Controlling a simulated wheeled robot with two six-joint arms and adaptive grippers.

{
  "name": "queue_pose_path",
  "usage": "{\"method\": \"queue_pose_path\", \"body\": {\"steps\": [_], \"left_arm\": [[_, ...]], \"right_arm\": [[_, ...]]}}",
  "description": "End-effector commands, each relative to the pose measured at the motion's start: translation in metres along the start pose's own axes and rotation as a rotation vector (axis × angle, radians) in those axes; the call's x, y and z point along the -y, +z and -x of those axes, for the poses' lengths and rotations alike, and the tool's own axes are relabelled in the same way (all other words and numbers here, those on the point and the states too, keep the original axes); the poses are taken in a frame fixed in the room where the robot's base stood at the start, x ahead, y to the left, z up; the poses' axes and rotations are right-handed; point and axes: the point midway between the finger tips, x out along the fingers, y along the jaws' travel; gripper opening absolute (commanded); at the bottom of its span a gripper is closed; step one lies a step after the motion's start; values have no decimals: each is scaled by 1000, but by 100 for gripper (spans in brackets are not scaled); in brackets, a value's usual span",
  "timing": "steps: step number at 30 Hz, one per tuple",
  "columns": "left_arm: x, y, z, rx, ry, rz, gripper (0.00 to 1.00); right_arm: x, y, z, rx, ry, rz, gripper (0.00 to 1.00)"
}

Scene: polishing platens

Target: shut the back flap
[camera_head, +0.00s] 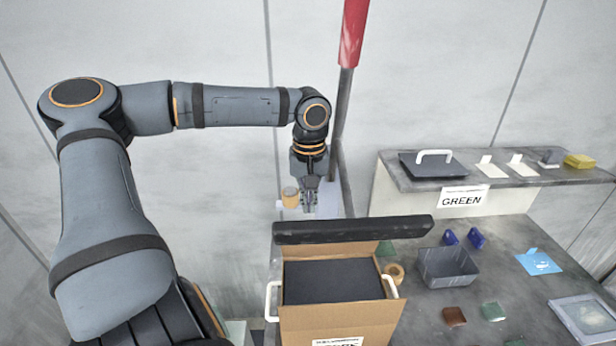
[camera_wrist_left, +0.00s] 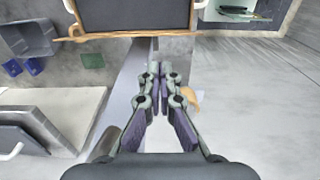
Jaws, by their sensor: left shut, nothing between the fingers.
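The open cardboard box (camera_head: 365,318) stands at the table's front left, with a dark panel (camera_head: 332,281) inside it. Its back flap (camera_head: 318,250) shows as a brown strip at the far side, partly hidden by a long dark bar (camera_head: 352,229). In the left wrist view the box's brown edge (camera_wrist_left: 125,36) runs across the top, below the dark panel (camera_wrist_left: 135,14). My left gripper (camera_head: 309,206) points down beyond the far side of the box, apart from it. Its fingers (camera_wrist_left: 158,72) are shut and empty. My right gripper is not in view.
A raised shelf (camera_head: 400,183) with a dark tray (camera_head: 432,165) stands at the back right. A red-topped post (camera_head: 346,100) rises close to my left gripper.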

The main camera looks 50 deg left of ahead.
Motion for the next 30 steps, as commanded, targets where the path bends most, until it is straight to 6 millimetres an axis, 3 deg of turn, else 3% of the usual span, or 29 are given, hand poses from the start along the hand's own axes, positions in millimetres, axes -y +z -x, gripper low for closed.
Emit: {"method": "queue_pose_path", "body": {"steps": [8,15,30], "left_arm": [[0,1,-52,5,1,-1,0],[0,0,-84,0,-2,-1,0],[0,0,-90,-2,1,-1,0]], "right_arm": [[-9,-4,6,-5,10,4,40],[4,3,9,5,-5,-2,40],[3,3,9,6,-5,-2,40]]}}
